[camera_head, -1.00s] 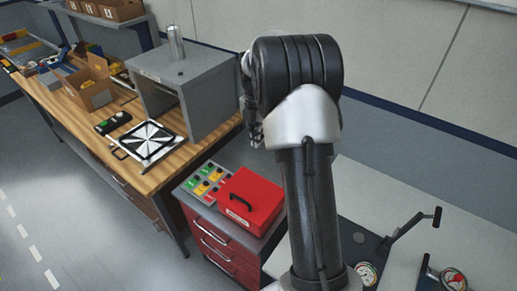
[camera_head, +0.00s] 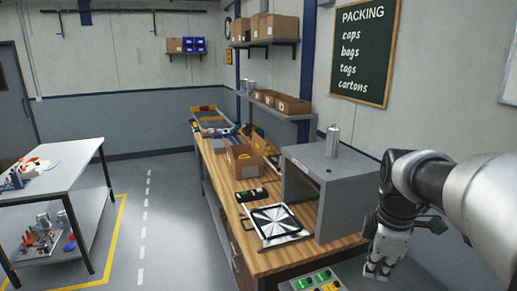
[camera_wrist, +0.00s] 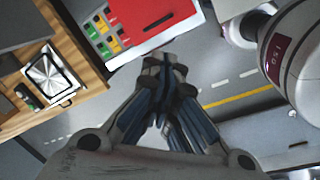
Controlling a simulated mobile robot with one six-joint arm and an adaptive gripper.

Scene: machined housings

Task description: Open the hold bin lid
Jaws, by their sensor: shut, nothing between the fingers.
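In the head view my gripper (camera_head: 377,271) hangs pointing down at the right, beside the grey box.
The wooden bench (camera_head: 290,262) carries a grey open-fronted box (camera_head: 338,185), a black-and-white patterned plate (camera_head: 273,224) and a cardboard box (camera_head: 243,160). A white table (camera_head: 60,165) stands left; floor between is clear.

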